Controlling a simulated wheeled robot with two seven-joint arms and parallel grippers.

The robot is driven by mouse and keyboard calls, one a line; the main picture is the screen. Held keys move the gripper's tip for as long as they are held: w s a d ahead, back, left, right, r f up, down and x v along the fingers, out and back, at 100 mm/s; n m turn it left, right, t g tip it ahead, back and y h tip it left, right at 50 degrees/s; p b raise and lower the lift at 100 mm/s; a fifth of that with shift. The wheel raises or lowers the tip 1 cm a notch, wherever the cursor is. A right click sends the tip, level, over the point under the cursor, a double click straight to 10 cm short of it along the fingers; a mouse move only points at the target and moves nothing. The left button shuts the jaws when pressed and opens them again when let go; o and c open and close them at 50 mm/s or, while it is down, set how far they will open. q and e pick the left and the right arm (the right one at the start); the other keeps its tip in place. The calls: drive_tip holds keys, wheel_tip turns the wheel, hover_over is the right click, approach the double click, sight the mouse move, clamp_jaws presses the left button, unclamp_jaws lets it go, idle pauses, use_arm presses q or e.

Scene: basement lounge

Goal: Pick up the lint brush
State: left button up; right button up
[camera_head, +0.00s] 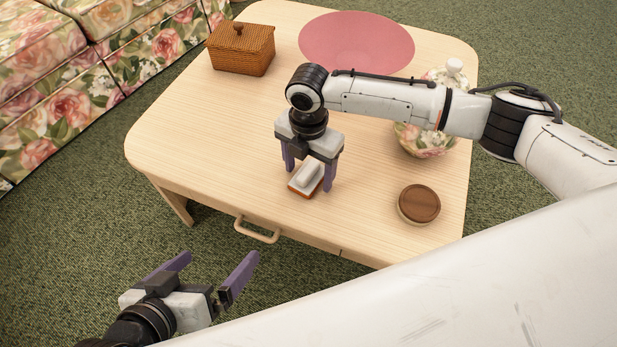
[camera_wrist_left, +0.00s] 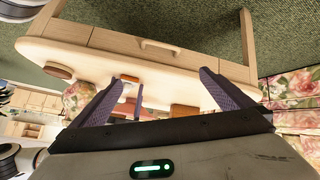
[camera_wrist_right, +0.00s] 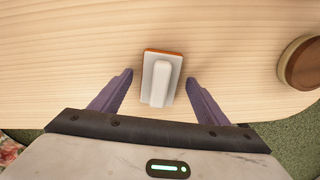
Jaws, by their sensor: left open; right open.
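The lint brush (camera_head: 307,178) is a small block with a white-grey handle on an orange-brown base. It lies on the wooden table (camera_head: 220,130) near the front edge. My right gripper (camera_head: 309,184) is open above it, with one purple finger on each side. In the right wrist view the brush (camera_wrist_right: 161,78) lies between and slightly beyond the fingertips of the right gripper (camera_wrist_right: 160,83), apart from both. My left gripper (camera_head: 217,258) is open and empty, low in front of the table. The left wrist view shows its two fingers (camera_wrist_left: 160,85) with nothing held between them.
A round brown-lidded container (camera_head: 419,203) stands right of the brush. A wicker basket (camera_head: 242,50), a pink round mat (camera_head: 357,43) and a floral vase (camera_head: 425,140) stand further back, the vase partly behind my right arm. A drawer handle (camera_head: 257,232) sticks out in front.

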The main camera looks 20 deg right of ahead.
sight(309, 169)
drive_tip(key=shift+r, duration=0.1)
drive_tip(key=c, duration=1.2)
drive_tip(key=shift+r, duration=0.4)
wheel_tip(309, 169, up, 9)
drive_tip(key=p, duration=0.4)
drive_tip(key=shift+f, duration=0.2)
use_arm(q)
drive_tip(key=a, duration=0.1)
drive_tip(key=y, duration=0.1)
drive_tip(key=s+a+f, duration=0.1)
drive_tip(key=shift+a, duration=0.3)
use_arm(e)
drive_tip(key=shift+r, duration=0.3)
